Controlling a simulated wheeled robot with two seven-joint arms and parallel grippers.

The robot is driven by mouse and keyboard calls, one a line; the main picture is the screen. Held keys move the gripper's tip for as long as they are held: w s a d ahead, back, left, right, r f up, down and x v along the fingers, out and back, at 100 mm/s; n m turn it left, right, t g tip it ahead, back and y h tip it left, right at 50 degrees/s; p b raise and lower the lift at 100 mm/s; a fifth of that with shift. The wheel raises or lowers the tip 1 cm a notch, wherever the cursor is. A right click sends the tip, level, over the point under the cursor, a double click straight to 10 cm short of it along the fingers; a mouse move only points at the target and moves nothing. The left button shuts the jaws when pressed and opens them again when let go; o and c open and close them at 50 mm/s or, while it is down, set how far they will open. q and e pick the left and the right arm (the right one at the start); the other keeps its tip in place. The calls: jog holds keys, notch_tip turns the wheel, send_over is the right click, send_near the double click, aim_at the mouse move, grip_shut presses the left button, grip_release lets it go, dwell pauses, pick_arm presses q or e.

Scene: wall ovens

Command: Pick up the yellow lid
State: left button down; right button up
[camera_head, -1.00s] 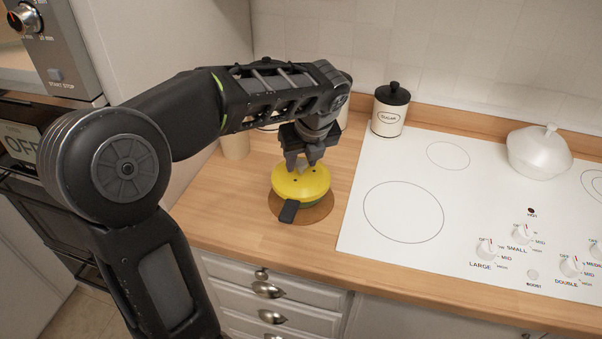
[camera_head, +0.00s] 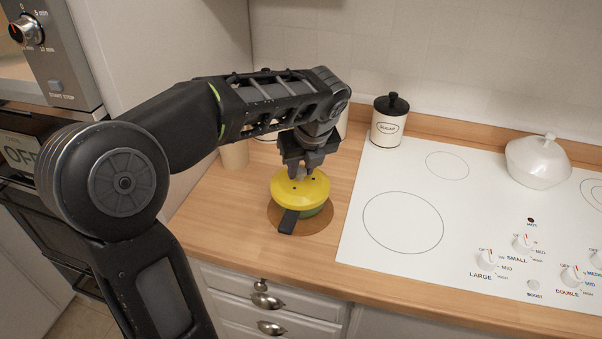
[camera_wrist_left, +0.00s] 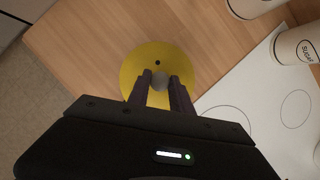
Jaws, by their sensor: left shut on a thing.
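The yellow lid (camera_head: 300,190) is round and sits at the pot on the wooden counter. It also shows in the left wrist view (camera_wrist_left: 135,70). The pot below is green (camera_head: 312,211) with a dark handle (camera_head: 288,222) pointing to the front, and stands on a round brown mat (camera_head: 324,222). My left gripper (camera_head: 298,175) comes down from above and is shut on the lid's round grey knob (camera_wrist_left: 160,80). Whether the lid is clear of the pot's rim is hard to tell. My right gripper is not in view.
A sugar canister (camera_head: 389,120) with a black top stands behind, beside the white cooktop (camera_head: 400,190). A white lidded pot (camera_head: 537,160) stands on the cooktop. A tan container (camera_head: 234,154) is behind my left arm. The counter left of the pot is clear.

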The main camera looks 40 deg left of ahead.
aim_at(301, 171)
pick_arm(q)
notch_tip(301, 171, up, 9)
dwell(0.3)
dwell(0.5)
